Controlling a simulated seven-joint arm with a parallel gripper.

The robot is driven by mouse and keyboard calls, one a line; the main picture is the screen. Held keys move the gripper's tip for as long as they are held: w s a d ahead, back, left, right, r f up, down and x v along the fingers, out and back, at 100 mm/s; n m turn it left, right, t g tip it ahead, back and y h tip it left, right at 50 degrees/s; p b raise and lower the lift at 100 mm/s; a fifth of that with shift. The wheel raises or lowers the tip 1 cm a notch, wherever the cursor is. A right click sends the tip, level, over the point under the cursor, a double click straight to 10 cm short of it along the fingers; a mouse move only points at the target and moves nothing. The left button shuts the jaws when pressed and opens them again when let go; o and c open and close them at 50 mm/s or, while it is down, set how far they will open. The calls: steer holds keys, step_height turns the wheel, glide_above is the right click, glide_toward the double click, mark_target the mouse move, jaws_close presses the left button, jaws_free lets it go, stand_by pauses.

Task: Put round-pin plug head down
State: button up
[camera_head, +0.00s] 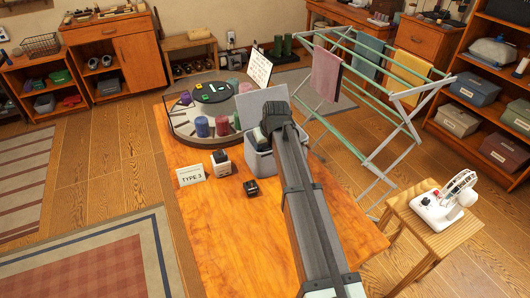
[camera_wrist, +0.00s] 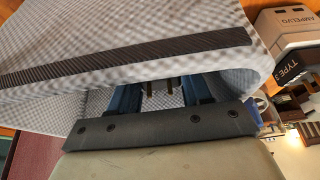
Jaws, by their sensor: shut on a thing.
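In the wrist view my gripper (camera_wrist: 160,95) has its blue fingers down inside a grey checked fabric bin (camera_wrist: 110,52). Two short brown pins (camera_wrist: 148,89) show between the fingers, so it appears to be shut on the round-pin plug head; the plug head's body is mostly hidden. In the head view the grey bin (camera_head: 259,166) stands on the orange table, and my arm covers much of it and the fingertips. A white-and-black adapter block (camera_head: 221,163) stands left of the bin; its "TYPE 3" face shows in the wrist view (camera_wrist: 280,65).
On the table (camera_head: 225,240) a small black item (camera_head: 251,187) and a "TYPE 3" card (camera_head: 190,175) lie left of the bin. A round divided tray (camera_head: 185,130) with coloured cylinders stands behind. A drying rack (camera_head: 370,95) stands right. The table's front left is clear.

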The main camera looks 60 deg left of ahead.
steer(key=shift+f, duration=1.55)
steer(key=shift+f, duration=0.15)
steer(key=o, duration=1)
steer(key=shift+o, duration=0.2)
steer(key=v, duration=1.2)
